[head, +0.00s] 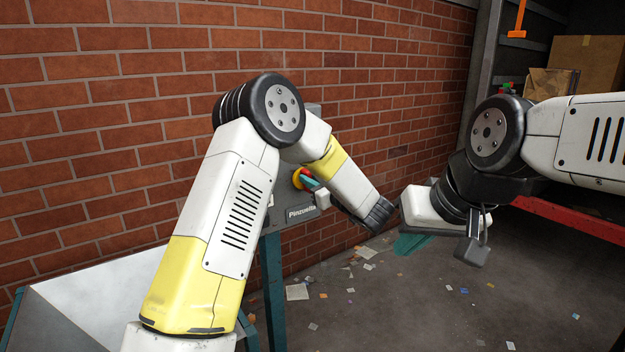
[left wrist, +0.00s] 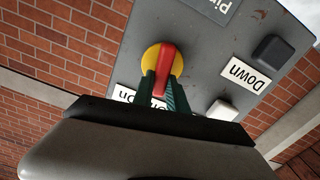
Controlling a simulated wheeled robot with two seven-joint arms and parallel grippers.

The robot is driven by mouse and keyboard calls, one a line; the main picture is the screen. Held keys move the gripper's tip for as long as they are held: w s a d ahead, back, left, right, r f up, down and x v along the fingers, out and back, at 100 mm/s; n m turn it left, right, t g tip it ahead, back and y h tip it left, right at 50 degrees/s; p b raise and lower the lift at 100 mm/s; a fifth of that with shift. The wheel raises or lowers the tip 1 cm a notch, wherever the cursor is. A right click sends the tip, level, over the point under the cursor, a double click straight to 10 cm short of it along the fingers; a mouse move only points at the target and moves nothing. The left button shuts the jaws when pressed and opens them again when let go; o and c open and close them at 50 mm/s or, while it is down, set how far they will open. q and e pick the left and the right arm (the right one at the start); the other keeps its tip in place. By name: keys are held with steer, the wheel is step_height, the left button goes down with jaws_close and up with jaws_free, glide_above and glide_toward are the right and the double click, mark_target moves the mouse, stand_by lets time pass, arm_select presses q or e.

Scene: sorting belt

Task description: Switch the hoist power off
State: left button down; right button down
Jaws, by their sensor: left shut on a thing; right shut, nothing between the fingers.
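The hoist control box is a grey panel (left wrist: 205,55), seen upside down in the left wrist view. It carries a rotary switch with a red handle (left wrist: 166,66) on a yellow disc (left wrist: 150,57). My left gripper (left wrist: 162,92) has its green fingers on both sides of the red handle, shut on it. In the head view the red handle (head: 307,172) and yellow disc (head: 297,179) show beside my left gripper (head: 312,184), partly covered by it. My right gripper (head: 412,244) is shut and empty, away from the panel. A label below the switch is partly hidden.
The panel also has a black button (left wrist: 272,49), a "Down" label (left wrist: 246,74) and a white button (left wrist: 222,110). A brick wall (head: 120,120) stands behind. A teal post (head: 273,290) is below the panel. Scraps litter the floor; cardboard boxes (head: 588,62) sit at right.

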arm_select(q)
steer(key=n, duration=0.5)
steer(key=shift+s+a+f, duration=0.2)
steer(key=shift+s+a, duration=0.05)
steer(key=shift+a, duration=0.05)
steer(key=shift+n, duration=0.4)
steer(key=c, duration=1.3)
jaws_free()
steer(key=v, duration=0.7)
steer(key=shift+s+d, duration=0.25)
steer(key=shift+s, duration=0.05)
